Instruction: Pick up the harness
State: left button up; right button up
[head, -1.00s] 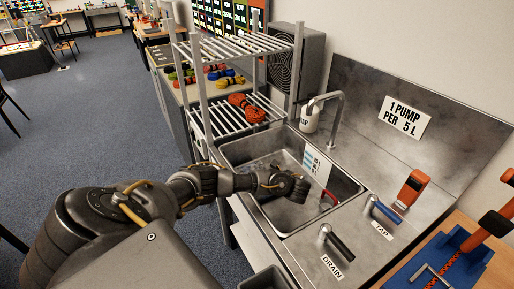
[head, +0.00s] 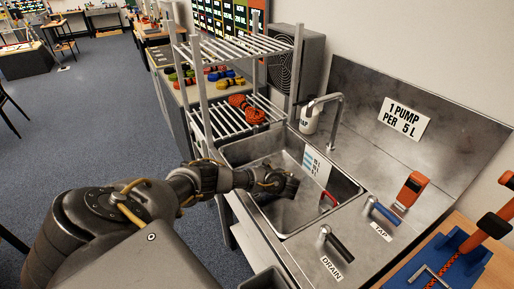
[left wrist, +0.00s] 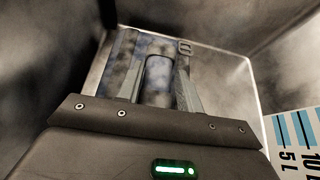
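My left gripper (head: 289,188) reaches down into the steel sink basin (head: 345,190) in the head view. In the left wrist view its two fingers (left wrist: 160,85) stand apart over the basin floor. A mottled blue-grey harness (left wrist: 158,78), with webbing and a small buckle (left wrist: 185,47), lies between and beyond the fingers; I cannot see a firm grip on it. A red piece (head: 328,199) shows in the basin, and I cannot tell whether it belongs to the harness. My right gripper is out of view.
The tap (head: 340,115) arches at the back of the sink. A wire rack (head: 236,46) with an orange rope coil (head: 246,108) stands behind left.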

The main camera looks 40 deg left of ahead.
pick_arm(q)
grip_shut()
